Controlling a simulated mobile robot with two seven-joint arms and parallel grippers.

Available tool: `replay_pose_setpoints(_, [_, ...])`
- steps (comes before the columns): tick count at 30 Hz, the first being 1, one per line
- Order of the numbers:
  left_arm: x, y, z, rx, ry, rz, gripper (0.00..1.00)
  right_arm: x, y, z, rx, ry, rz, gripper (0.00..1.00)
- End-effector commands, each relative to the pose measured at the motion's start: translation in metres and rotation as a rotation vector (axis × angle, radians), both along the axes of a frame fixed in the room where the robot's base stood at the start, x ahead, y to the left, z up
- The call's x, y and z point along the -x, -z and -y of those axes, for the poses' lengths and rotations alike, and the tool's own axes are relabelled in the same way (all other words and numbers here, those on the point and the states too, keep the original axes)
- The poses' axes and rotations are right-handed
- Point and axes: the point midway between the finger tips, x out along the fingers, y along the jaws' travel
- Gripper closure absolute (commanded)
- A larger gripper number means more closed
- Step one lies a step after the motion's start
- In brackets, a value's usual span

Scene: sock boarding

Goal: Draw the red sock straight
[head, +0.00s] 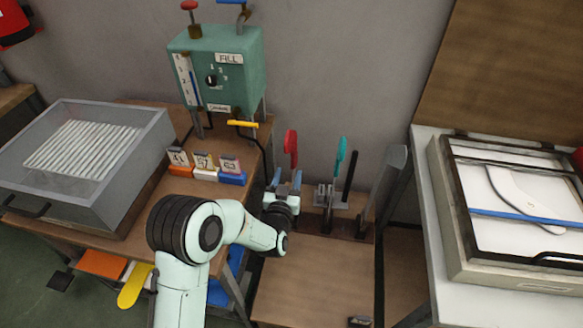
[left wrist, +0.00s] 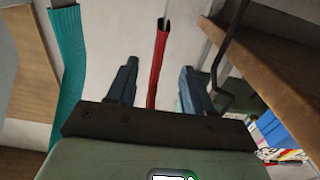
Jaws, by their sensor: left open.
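The red sock (head: 291,143) stands upright, narrow and tall, on the low wooden bench against the wall. It also shows in the left wrist view (left wrist: 158,62) as a thin red upright strip with a dark upper end. My left gripper (head: 286,179) is open at the sock's lower part. In the left wrist view its two blue fingers (left wrist: 157,80) show one on each side of the red strip, with gaps on both sides. I cannot tell how deep the sock sits between them. The gripper hides the sock's lower end in the head view. My right gripper is not in view.
A teal upright form (head: 340,155) and a black post stand right of the sock; the teal form also shows in the left wrist view (left wrist: 66,75). A green machine (head: 222,65) and grey bin (head: 120,190) are left. A framed white tray (head: 460,240) is right.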

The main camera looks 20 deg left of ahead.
Motion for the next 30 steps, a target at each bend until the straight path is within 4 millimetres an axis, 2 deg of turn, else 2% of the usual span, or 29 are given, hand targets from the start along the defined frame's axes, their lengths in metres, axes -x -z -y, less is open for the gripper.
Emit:
replay_pose_setpoints(19, [-0.062, 0.002, -0.016, 0.001, 0.0, -0.003, 0.49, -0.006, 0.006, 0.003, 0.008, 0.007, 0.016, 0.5])
replay_pose_setpoints(30, [-0.078, 0.002, -0.02, 0.002, 0.001, -0.005, 0.49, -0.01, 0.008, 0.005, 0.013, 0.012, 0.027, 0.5])
